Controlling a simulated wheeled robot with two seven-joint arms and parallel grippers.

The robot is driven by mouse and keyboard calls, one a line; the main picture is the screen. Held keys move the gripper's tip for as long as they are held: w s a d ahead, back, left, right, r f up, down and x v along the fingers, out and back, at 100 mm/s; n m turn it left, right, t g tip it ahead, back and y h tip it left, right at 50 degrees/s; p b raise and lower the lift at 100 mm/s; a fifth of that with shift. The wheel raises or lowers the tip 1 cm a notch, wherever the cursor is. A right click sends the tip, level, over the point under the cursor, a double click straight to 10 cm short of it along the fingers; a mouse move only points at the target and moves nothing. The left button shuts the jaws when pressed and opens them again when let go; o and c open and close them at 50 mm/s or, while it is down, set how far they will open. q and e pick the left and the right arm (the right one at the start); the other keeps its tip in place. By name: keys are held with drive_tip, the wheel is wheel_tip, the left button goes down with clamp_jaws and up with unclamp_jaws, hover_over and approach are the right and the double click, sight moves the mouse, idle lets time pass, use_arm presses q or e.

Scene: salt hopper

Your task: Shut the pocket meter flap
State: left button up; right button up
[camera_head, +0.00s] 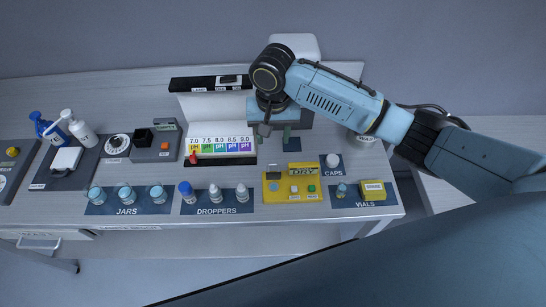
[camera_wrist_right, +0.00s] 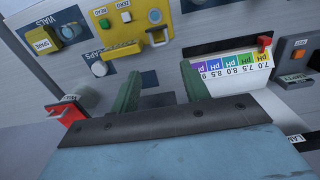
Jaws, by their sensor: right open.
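My left gripper is not in view.
A pH colour chart (camera_head: 221,144) stands left of my right gripper. Jars (camera_head: 125,193), droppers (camera_head: 215,194), a white cap (camera_head: 332,160) and a yellow vials box (camera_head: 373,190) surround the meter. A narrow bare strip of bench lies behind the meter.

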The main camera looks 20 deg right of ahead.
sight(273, 164)
wheel_tip(273, 164, down, 11)
drive_tip(key=shift+r, duration=0.15)
drive_tip(key=c, duration=0.8)
drive_tip(key=shift+o, duration=0.2)
